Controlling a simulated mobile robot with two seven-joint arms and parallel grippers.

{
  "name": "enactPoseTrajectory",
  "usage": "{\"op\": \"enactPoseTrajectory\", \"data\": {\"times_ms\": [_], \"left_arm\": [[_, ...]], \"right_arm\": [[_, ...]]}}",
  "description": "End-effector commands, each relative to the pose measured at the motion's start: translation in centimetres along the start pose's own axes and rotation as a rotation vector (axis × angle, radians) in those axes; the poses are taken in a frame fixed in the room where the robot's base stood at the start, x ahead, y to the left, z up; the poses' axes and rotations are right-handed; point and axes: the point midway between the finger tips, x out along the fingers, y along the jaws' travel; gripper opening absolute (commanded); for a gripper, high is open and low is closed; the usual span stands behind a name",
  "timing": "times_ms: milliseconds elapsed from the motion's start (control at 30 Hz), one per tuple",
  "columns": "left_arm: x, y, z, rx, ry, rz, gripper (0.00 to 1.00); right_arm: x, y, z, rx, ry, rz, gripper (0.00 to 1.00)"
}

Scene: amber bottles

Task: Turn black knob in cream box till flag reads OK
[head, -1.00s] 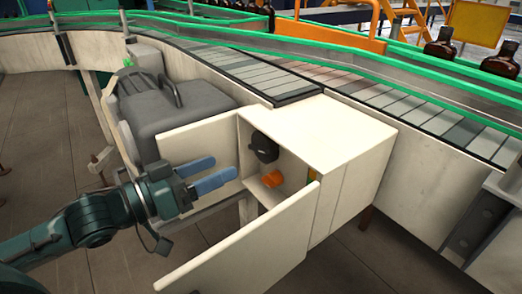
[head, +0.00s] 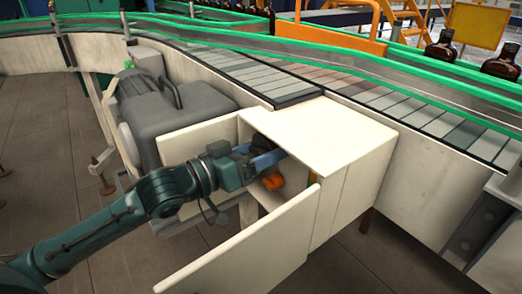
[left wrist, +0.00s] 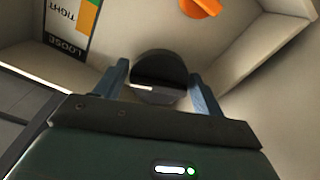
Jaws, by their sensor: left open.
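The cream box (head: 335,135) stands beside the conveyor with its door swung open. My left gripper (head: 268,160) reaches into it through the open front. In the left wrist view the black knob (left wrist: 160,72) sits between the two blue fingers of my left gripper (left wrist: 160,78). The fingers are open, one on each side of it; I cannot tell whether they touch it. In the head view the gripper mostly hides the knob. A panel (left wrist: 72,22) inside the box reads TIGHT and LOOSE, with orange and green patches. I cannot make out OK. My right gripper is out of view.
An orange knob (head: 272,181) is below the gripper inside the box; it also shows in the left wrist view (left wrist: 201,7). The open door (head: 245,245) stands close in front of my arm. A grey motor housing (head: 175,108) is behind the arm.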

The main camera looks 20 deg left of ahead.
Motion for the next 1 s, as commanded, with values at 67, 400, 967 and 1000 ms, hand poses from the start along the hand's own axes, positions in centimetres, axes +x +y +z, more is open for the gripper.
{"op": "enactPoseTrajectory", "data": {"times_ms": [67,400,967,1000], "left_arm": [[0.26,0.03,-0.02,0.000,0.000,0.001,0.69],[0.29,0.01,0.01,0.000,0.000,0.000,0.63],[0.26,0.03,-0.10,0.024,0.000,0.000,0.38],[0.26,0.03,-0.14,0.036,0.000,0.000,0.38]], "right_arm": [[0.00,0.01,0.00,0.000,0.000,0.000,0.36],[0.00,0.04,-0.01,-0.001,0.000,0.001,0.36],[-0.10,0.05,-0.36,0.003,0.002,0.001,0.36],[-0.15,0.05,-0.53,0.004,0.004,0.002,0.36]]}}
